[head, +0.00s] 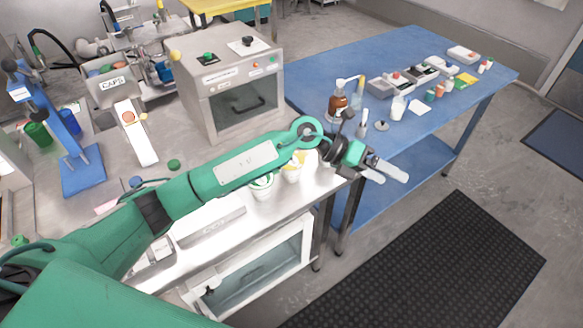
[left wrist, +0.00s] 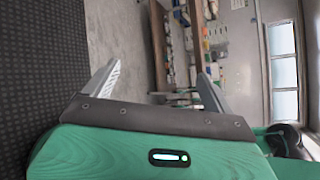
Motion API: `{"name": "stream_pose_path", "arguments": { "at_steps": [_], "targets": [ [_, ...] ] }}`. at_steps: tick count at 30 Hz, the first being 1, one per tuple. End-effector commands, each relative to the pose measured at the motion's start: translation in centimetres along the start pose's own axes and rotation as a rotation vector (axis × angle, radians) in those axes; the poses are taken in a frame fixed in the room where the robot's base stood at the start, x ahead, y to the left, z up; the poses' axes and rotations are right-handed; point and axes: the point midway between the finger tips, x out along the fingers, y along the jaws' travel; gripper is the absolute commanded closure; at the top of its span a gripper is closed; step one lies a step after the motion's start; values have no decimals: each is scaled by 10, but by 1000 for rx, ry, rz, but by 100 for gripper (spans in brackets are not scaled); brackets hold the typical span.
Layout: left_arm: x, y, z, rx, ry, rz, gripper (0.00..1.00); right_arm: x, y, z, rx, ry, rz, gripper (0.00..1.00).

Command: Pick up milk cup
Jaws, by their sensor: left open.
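Two small white cups stand on the light metal bench in the head view, just behind my left forearm. One cup (head: 262,188) has a greenish marking and the other cup (head: 291,173) has yellow at its top. I cannot tell which is the milk cup. My arm passes close in front of them and partly covers them. My left gripper (head: 392,176) is open and empty, out past the bench's right end, to the right of both cups. In the left wrist view its fingers (left wrist: 160,73) are spread with nothing between them. My right gripper is not in view.
A steel oven-like machine (head: 233,88) stands behind the cups. A blue table (head: 425,58) to the right holds a brown bottle (head: 337,103), a white bottle (head: 397,108) and several small items. A black mat (head: 430,270) covers open floor in front.

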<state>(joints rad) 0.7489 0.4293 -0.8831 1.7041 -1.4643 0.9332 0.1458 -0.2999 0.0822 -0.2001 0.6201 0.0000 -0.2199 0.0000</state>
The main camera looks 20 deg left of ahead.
Motion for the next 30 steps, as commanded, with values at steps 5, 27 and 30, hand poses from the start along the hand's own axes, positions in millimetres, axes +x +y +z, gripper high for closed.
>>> {"name": "stream_pose_path", "arguments": {
  "at_steps": [5,27,30],
  "targets": [
    [-58,77,3,106,327,417,12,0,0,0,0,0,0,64],
    [-191,183,-2,30,676,1009,12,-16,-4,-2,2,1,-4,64],
    [-185,195,-9,31,675,1008,12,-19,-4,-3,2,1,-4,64]
  ]
}}
